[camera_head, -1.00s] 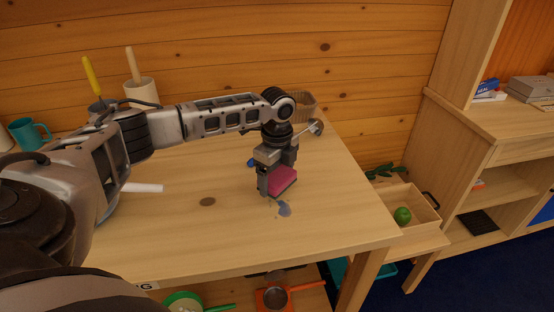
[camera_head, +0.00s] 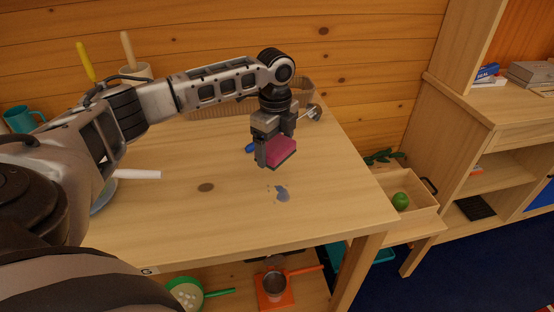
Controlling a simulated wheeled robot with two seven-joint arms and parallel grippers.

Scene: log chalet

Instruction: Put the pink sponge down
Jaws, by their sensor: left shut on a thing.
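The pink sponge (camera_head: 282,149) has a dark underside and is in the jaws of my left gripper (camera_head: 274,150), toward the right part of the wooden table (camera_head: 220,225). The gripper points down and is shut on the sponge. The sponge appears a little above the tabletop; I cannot tell the exact gap. A grey-blue stain (camera_head: 282,193) lies on the table just in front of it. My right gripper is not in view.
A small blue thing (camera_head: 250,148) lies left of the gripper. A basket (camera_head: 302,93) and a metal ladle-like tool (camera_head: 313,113) are behind it. A teal mug (camera_head: 20,119) stands at the far left. The table's front middle is mostly clear. A drawer with a green fruit (camera_head: 401,201) is at the right.

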